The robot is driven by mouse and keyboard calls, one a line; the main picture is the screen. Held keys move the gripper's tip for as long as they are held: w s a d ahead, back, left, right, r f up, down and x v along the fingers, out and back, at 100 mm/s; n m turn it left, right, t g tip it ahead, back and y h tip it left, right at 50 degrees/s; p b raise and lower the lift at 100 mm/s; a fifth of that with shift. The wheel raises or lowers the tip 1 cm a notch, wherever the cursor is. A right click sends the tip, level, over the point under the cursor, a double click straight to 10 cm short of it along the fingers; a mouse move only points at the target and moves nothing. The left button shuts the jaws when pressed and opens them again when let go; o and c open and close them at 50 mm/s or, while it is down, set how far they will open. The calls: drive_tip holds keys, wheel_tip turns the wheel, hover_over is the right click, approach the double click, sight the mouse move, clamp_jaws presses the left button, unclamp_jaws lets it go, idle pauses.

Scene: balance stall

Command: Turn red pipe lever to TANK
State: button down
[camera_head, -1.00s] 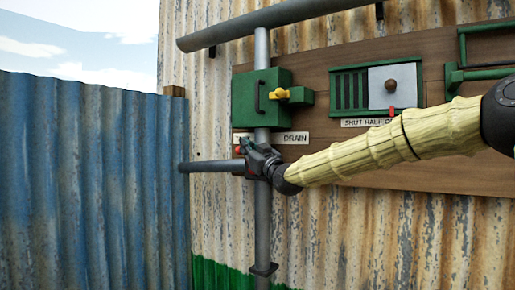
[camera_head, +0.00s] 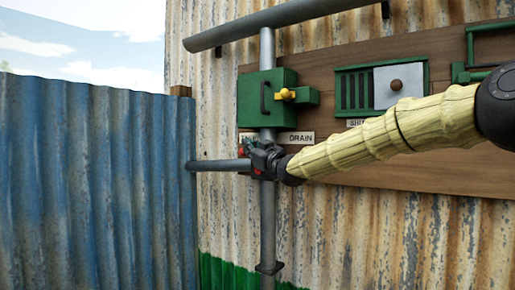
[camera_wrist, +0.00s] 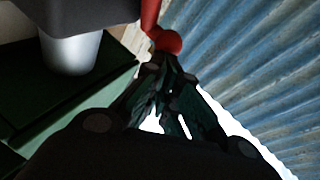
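The red lever (camera_head: 243,147) shows as a small red part on the grey pipe, just under the left label and left of my gripper (camera_head: 256,157). Most of the lever and valve is hidden behind my gripper. The left label (camera_head: 246,137) is partly covered; the DRAIN label (camera_head: 301,138) is readable to its right. In the wrist view the lever's red rounded end (camera_wrist: 168,41) lies right at the tips of my gripper (camera_wrist: 163,63). The fingers come together there and look shut. I cannot tell whether they hold the red end or only touch it.
A grey horizontal pipe (camera_head: 215,165) runs left to the blue corrugated fence (camera_head: 90,180). A shutter panel (camera_head: 382,88) is at the right. The wall below my arm is clear.

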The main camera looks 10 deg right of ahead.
drive_tip(key=shift+s, duration=0.15)
drive_tip(key=s+d+b, duration=0.5)
drive_tip(key=s, duration=0.6)
drive_tip(key=shift+s+d+f, duration=0.15)
drive_tip(key=shift+s+f, duration=0.1)
drive_tip(key=shift+f, duration=0.2)
